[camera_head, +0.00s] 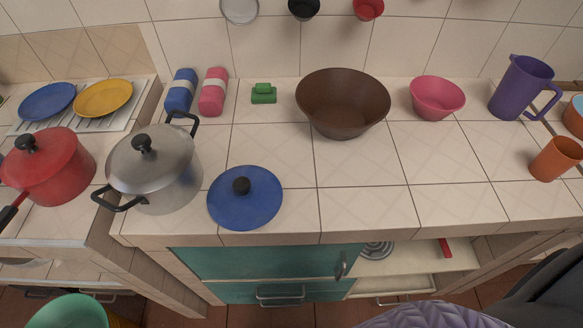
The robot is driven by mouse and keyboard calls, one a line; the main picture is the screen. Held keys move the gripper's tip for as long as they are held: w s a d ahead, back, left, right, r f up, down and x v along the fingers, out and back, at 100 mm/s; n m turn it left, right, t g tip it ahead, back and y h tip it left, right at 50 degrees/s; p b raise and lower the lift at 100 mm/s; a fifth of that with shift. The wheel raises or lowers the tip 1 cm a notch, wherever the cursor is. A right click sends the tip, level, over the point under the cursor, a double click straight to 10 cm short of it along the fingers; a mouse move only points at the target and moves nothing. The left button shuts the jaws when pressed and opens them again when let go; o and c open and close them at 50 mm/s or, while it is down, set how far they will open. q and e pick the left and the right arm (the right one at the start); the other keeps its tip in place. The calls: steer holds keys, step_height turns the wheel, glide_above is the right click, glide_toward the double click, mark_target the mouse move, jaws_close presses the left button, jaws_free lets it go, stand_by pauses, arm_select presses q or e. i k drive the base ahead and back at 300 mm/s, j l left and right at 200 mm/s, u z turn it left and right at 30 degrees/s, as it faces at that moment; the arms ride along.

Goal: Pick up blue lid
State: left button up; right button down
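The blue lid (262,206) is a round flat disc with a black knob on top. It lies on the tiled counter near the front edge, just right of the silver pot (168,181). The silver pot is closed by its own grey lid with a black knob. Neither of my grippers shows in the head view.
A red pan (60,172) stands left of the silver pot. Blue and pink rolled items, a green item (263,94), a brown bowl (343,103), a pink bowl (437,98), a purple jug (519,88) and an orange cup (555,159) stand behind or right. Counter right of the lid is clear.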

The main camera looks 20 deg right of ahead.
mark_target(244, 198)
steer(key=l+z, duration=0.15)
steer(key=u, duration=1.55)
steer(key=k+l+z, duration=0.3)
steer(key=k+l, duration=0.25)
steer(key=k, duration=0.15)
steer(key=i, duration=0.5)
